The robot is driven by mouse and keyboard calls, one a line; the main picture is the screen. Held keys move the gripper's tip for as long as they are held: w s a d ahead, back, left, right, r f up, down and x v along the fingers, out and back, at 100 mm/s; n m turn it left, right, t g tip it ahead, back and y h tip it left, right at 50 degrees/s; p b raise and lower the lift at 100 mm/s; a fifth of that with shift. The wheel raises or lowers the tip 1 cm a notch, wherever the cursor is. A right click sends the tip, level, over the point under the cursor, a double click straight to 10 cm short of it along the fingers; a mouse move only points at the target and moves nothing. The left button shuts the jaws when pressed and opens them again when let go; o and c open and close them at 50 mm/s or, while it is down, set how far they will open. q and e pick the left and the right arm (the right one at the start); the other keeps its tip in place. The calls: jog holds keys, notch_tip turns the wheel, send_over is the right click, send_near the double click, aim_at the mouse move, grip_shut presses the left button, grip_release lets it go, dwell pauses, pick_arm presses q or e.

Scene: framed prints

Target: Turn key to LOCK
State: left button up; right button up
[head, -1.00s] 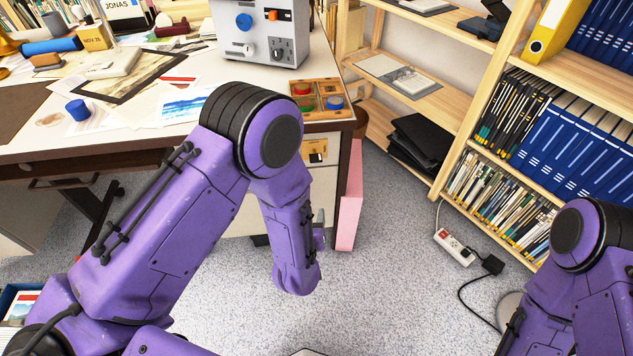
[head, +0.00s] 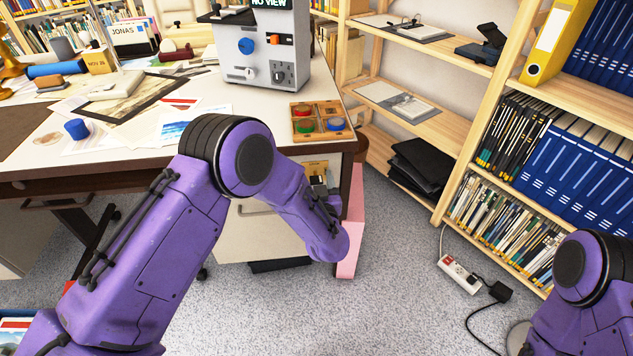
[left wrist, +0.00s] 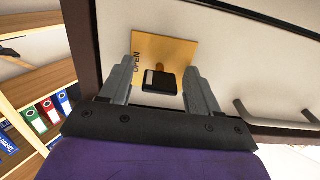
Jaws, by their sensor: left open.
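A brass-yellow lock plate (left wrist: 165,52) is on the pale front of the desk's drawer unit, lettered OPEN sideways at its left side. A key with a black square head (left wrist: 158,81) sticks out of it on a brown stem. In the left wrist view my left gripper (left wrist: 161,88) is open, one grey finger on each side of the key head, with gaps showing. In the head view the plate (head: 316,168) shows only partly, and my left gripper (head: 322,184) is mostly hidden by its arm. A LOCK marking cannot be made out. My right gripper is out of view.
The desktop above holds a grey machine (head: 262,50) and a wooden tray of coloured round pieces (head: 318,121). A metal drawer handle (left wrist: 275,118) is right of the plate in the wrist view. A pink panel (head: 353,215) stands beside the desk. Shelves are right; carpet is between.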

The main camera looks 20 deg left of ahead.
pick_arm(q)
jog(key=c, duration=1.1)
jog(key=shift+o, duration=0.3)
jog(key=n, duration=0.4)
jog(key=shift+n, duration=0.4)
jog(key=n, duration=0.4)
jog(key=shift+n, duration=0.3)
jog(key=n, duration=0.4)
jog(key=shift+n+b, duration=0.5)
jog(key=shift+n, duration=1.7)
